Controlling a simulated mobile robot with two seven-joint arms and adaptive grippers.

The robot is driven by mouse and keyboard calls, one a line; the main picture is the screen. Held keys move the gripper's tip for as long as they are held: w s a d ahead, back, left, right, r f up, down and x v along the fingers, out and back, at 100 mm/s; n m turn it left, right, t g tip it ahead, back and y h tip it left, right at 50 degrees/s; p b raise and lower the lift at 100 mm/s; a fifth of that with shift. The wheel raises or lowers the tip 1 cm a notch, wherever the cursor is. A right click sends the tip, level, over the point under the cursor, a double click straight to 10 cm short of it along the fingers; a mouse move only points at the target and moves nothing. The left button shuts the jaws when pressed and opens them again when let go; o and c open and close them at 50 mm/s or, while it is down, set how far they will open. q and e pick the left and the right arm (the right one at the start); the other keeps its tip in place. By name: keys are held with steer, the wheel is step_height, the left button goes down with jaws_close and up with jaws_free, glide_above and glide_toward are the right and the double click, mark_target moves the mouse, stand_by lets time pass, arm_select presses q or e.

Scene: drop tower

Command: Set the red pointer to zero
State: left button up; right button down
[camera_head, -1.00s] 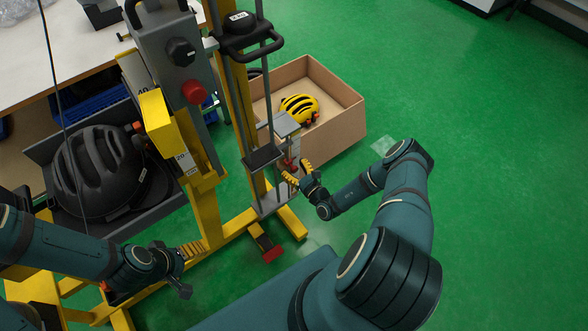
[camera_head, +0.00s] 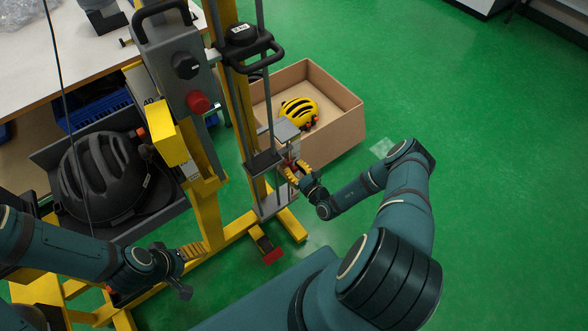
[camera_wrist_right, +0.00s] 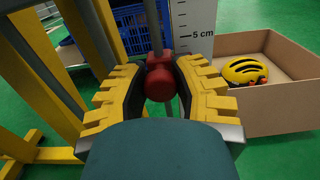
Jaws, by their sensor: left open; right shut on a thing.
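The red pointer (camera_wrist_right: 160,78) is a red knob-like piece on a thin vertical rod, between the yellow fingers of my right gripper (camera_wrist_right: 158,88) in the right wrist view. The gripper is shut on it. In the head view my right gripper (camera_head: 297,172) is at the lower part of the drop tower, and its fingers largely cover the pointer. A white scale (camera_wrist_right: 195,50) marked "5 cm" stands just behind and right of the pointer; its zero mark cannot be made out. My left gripper (camera_head: 190,265) is open and empty at the lower left, by the yellow frame.
A cardboard box (camera_head: 340,135) with a yellow helmet (camera_head: 298,112) stands behind the tower. The grey control box (camera_head: 172,60) has a red button (camera_head: 199,103). A black helmet (camera_head: 100,178) sits in a dark tray at left. Green floor at right is clear.

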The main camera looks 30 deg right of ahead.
step_height(320, 180, up, 2)
steer(key=shift+r+p, duration=0.2)
steer(key=shift+p, duration=0.4)
arm_select(q)
steer(key=shift+r, duration=0.95)
arm_select(e)
steer(key=shift+f, duration=0.1)
steer(key=c, duration=0.7)
jaws_free()
steer(key=s+d, duration=0.1)
steer(key=s, duration=1.1)
